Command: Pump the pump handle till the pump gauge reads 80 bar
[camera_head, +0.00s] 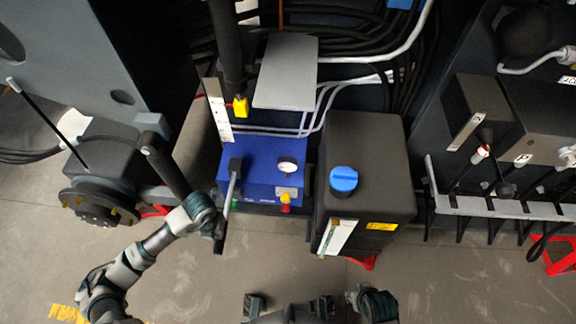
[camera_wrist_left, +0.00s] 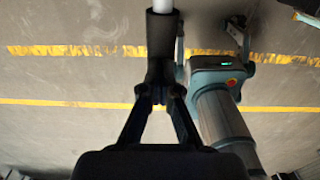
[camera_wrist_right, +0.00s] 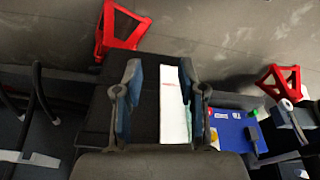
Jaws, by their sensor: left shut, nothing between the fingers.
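The blue pump unit (camera_head: 262,160) stands in the middle of the head view. Its round white pump gauge (camera_head: 287,165) is on top; its reading is too small to tell. The pump handle (camera_head: 230,193) is a grey rod with a black grip, pointing toward me at the unit's left. My left gripper (camera_head: 216,222) is at the grip. In the left wrist view, its fingers (camera_wrist_left: 160,92) are shut with nothing between them, right by the end of the black grip (camera_wrist_left: 162,40); I cannot tell if they touch. My right gripper (camera_wrist_right: 162,95) is open and empty in the right wrist view.
A black tank (camera_head: 365,150) with a blue cap (camera_head: 343,180) stands right of the pump. A grey plate (camera_head: 286,72) and cables lie behind it. A yellow-tipped hanging rod (camera_head: 240,106) is above left. The floor in front is mostly clear.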

